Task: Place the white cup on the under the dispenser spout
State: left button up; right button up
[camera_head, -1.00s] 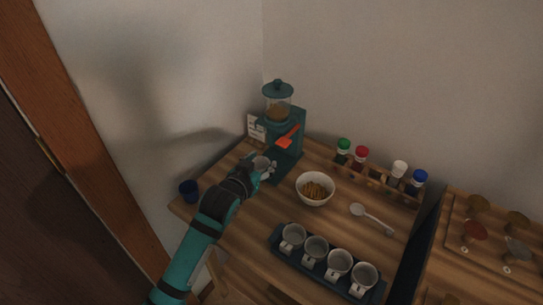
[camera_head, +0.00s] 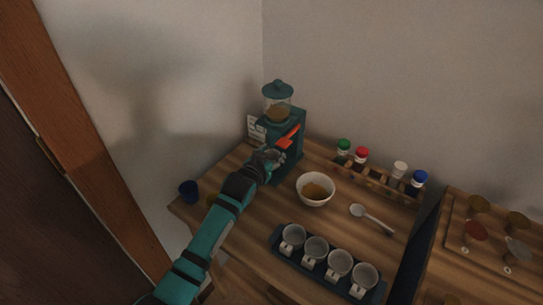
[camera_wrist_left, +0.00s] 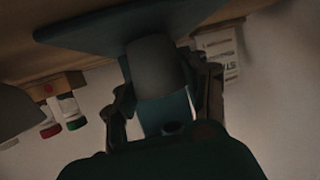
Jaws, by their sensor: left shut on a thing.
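The teal dispenser (camera_head: 284,128) stands at the back of the wooden table, with a clear jar of brown contents on top and an orange lever at its front. My left gripper (camera_head: 272,157) is at the dispenser's front, just below the lever. It is shut on the white cup, which looks grey in the dim light and shows between the fingers in the left wrist view (camera_wrist_left: 155,68). In the head view the gripper mostly hides the cup. The spout is not clear, so I cannot tell whether the cup is exactly under it. My right gripper is not in view.
A white bowl (camera_head: 315,189) with brown contents is right of the gripper, with a spoon (camera_head: 371,217) beyond. A dark tray (camera_head: 284,257) of several cups is in front. A jar rack (camera_head: 377,184) lines the back. A blue cup (camera_head: 188,190) is at the left edge.

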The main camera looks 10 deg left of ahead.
pick_arm(q)
jog(key=shift+f, duration=0.15)
jog(key=o, duration=0.9)
jog(key=shift+s+r, duration=0.1)
jog(key=shift+r, duration=0.1)
jog(key=p+v, duration=0.1)
jog(key=v, duration=1.1)
